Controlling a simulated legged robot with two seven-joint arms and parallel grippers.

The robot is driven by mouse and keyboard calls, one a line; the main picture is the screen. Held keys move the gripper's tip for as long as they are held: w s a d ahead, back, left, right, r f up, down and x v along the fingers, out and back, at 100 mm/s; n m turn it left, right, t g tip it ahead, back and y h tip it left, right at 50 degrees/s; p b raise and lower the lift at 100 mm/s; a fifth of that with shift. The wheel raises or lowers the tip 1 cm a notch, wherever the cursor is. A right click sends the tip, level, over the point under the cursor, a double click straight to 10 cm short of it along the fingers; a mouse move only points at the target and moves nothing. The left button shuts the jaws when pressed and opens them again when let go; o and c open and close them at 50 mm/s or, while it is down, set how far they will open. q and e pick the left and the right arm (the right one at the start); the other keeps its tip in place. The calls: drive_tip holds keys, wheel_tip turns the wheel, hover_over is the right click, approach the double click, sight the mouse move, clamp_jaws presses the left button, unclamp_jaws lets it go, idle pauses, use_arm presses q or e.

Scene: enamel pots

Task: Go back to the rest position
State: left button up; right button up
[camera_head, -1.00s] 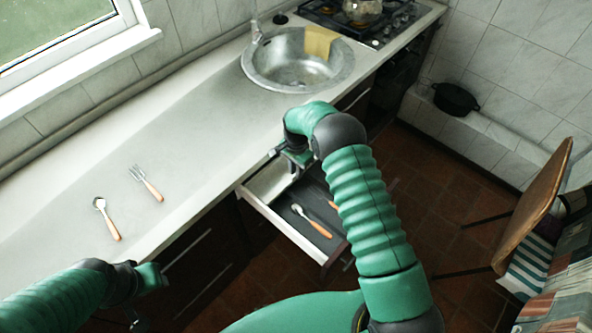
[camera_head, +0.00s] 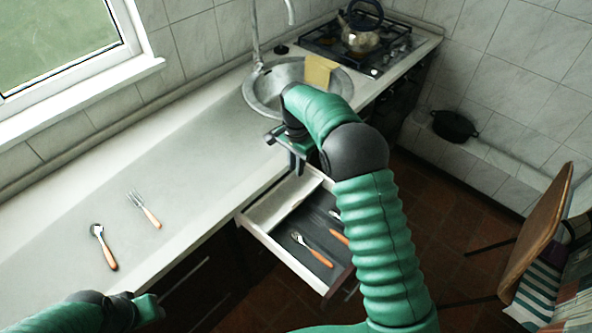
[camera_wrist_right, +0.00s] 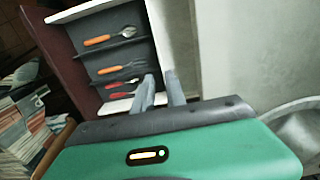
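My right gripper (camera_head: 283,146) is raised above the open drawer (camera_head: 262,237), near the counter edge, and holds nothing. In the right wrist view its two fingers (camera_wrist_right: 161,92) stand a little apart. The drawer holds an orange-handled spoon (camera_head: 312,250) and another orange-handled utensil (camera_head: 338,236) partly hidden by my right arm. The wrist view shows a spoon (camera_wrist_right: 110,37), a fork (camera_wrist_right: 122,70) and a red-handled utensil (camera_wrist_right: 118,86) in its compartments. My left gripper (camera_head: 150,310) is at the lower left beside the counter front; its fingers are not clear.
A spoon (camera_head: 104,247) and a fork (camera_head: 145,210) lie on the counter (camera_head: 190,165). A sink (camera_head: 262,92) with a yellow cloth (camera_head: 319,70), and a stove (camera_head: 392,48) with a kettle (camera_head: 360,38), are further back. A chair (camera_head: 535,235) stands right. A dark pot (camera_head: 455,125) sits on a ledge.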

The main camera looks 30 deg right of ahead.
drive_tip(key=s+a+n+t, duration=0.1)
drive_tip(key=s+a+n, duration=0.2)
drive_tip(key=s, duration=0.9)
drive_tip(key=s+a+n+t, duration=0.1)
drive_tip(key=s+a+n, duration=0.3)
drive_tip(key=s+n, duration=0.6)
drive_tip(key=s, duration=0.3)
drive_tip(key=shift+a+r+n+t, duration=0.15)
drive_tip(key=shift+a+n+t, duration=0.05)
drive_tip(key=shift+n+t, duration=0.1)
